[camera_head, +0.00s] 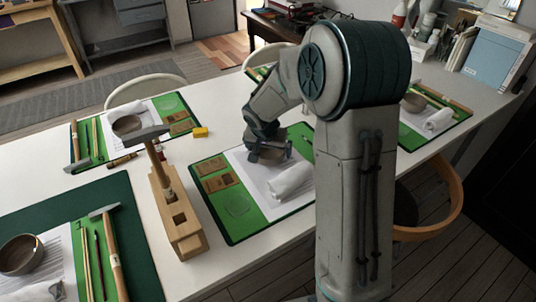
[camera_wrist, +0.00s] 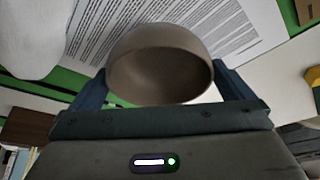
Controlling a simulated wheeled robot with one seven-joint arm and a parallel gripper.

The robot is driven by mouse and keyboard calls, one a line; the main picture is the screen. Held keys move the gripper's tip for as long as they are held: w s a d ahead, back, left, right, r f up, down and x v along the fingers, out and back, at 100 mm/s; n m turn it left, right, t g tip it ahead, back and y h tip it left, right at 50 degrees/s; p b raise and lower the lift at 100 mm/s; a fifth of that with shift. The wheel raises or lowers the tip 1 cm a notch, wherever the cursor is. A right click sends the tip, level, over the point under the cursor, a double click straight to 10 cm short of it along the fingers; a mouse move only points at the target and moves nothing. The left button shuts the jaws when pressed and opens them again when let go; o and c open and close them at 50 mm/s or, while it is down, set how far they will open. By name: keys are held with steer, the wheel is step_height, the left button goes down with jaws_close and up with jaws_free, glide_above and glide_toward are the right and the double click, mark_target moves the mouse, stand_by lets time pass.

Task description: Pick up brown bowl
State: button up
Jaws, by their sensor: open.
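A brown bowl (camera_wrist: 160,62) fills the middle of the wrist view, on or just above a printed white sheet. My gripper (camera_wrist: 160,95) is open, with one finger on each side of the bowl. I cannot tell whether the fingers touch it. In the head view my gripper (camera_head: 270,148) is low over the middle green mat (camera_head: 246,222), and the bowl (camera_head: 268,157) is partly hidden by it. Another brown bowl (camera_head: 20,256) sits on the near left mat, and one more (camera_head: 128,125) is on the far left mat.
A white cloth (camera_head: 291,181) lies right beside the bowl. A wooden tool stand (camera_head: 176,215) with a hammer rises left of the middle mat. A yellow block (camera_head: 200,132) lies behind it. Another mat with a cloth (camera_head: 440,119) is at the right.

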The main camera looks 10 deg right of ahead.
steer(key=c, duration=0.8)
steer(key=shift+r, duration=0.2)
